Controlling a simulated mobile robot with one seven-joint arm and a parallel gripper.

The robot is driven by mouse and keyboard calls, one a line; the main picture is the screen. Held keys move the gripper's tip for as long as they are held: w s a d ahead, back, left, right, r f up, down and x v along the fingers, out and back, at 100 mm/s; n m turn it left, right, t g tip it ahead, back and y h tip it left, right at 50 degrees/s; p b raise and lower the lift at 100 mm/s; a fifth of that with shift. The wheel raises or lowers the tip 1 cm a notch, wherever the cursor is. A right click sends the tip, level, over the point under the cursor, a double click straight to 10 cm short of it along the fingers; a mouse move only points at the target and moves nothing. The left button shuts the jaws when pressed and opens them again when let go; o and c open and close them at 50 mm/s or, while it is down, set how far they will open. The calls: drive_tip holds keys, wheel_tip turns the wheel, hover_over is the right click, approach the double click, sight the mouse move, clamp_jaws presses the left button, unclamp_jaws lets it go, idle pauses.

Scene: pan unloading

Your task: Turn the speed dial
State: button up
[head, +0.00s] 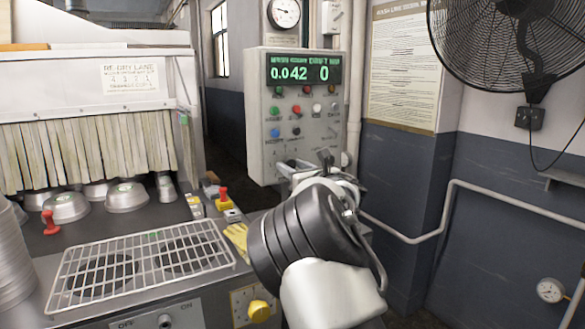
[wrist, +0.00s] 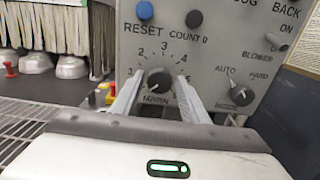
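The speed dial (wrist: 158,80) is a dark round knob on the grey control panel (wrist: 215,55), ringed by numbers in the wrist view. The label below it is too blurred to read surely. My gripper (wrist: 159,86) faces the panel with its two pale fingers apart, one on each side of the dial. I see a gap between the dial and each finger; I cannot tell how deep the fingertips reach. In the head view my gripper (head: 318,166) is at the panel's lower edge, and my arm hides the dial.
A mode knob (wrist: 240,92) sits right of the dial, and a blower switch (wrist: 283,48) above that. A blue button (wrist: 144,10) and a black button (wrist: 194,18) are above. A conveyor with upturned pans (head: 68,207) and a wire rack (head: 140,265) stand left.

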drive_tip(key=c, duration=0.7)
drive_tip(key=shift+m, duration=0.3)
